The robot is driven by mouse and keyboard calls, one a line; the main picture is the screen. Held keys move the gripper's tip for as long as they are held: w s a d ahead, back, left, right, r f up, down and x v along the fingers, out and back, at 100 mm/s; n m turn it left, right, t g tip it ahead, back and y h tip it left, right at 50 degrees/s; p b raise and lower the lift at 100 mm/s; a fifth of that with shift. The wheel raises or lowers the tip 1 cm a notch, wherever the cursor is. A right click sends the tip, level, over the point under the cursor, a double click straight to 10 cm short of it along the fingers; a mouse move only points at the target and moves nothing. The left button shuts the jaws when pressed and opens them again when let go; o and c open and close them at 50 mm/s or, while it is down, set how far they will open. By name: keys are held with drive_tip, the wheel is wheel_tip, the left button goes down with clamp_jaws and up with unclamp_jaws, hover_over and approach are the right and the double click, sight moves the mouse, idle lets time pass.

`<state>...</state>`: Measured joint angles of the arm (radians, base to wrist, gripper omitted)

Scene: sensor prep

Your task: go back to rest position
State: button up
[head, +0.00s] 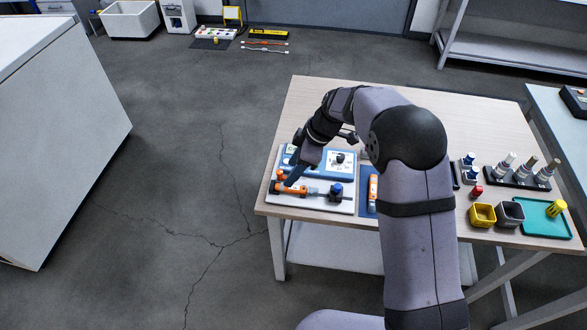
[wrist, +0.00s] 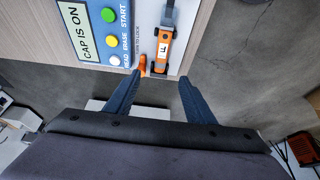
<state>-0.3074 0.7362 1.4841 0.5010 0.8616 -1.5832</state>
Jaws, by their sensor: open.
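My gripper (head: 290,182) is at the left end of the table, low over a white fixture board (head: 325,203). In the wrist view my gripper (wrist: 160,77) is open, its two blue fingers apart with nothing held between them. An orange lever (wrist: 142,66) lies close to the left fingertip; I cannot tell whether they touch. An orange part with a white label (wrist: 162,48) lies just beyond the gap between the fingertips. In the head view, the fingers partly hide the orange parts (head: 289,189).
At the table's right stand a rack of bottles (head: 520,181), a yellow bin (head: 482,215), a grey bin (head: 510,214) and a teal tray (head: 536,227). Floor left of the table is clear.

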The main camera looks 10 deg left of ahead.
idle(0.3)
drive_tip(key=s+d+r+m+h+p, duration=0.1)
drive_tip(key=s+d+r+m, duration=0.2)
drive_tip(key=s+d+m, duration=0.4)
drive_tip(key=s+d+r+m+h+p, duration=0.1)
drive_tip(key=s+d+r+m, duration=0.25)
drive_tip(key=d, duration=0.55)
drive_tip(key=s+d+m+h+p, duration=0.1)
drive_tip(key=s+d+m, duration=0.6)
drive_tip(key=s, duration=0.7)
drive_tip(key=shift+d+r+h+p, duration=0.3)
drive_tip(key=shift+d+h+p, duration=0.1)
drive_tip(key=shift+d+h, duration=0.35)
drive_tip(key=shift+m, duration=0.25)
drive_tip(key=shift+c, duration=0.7)
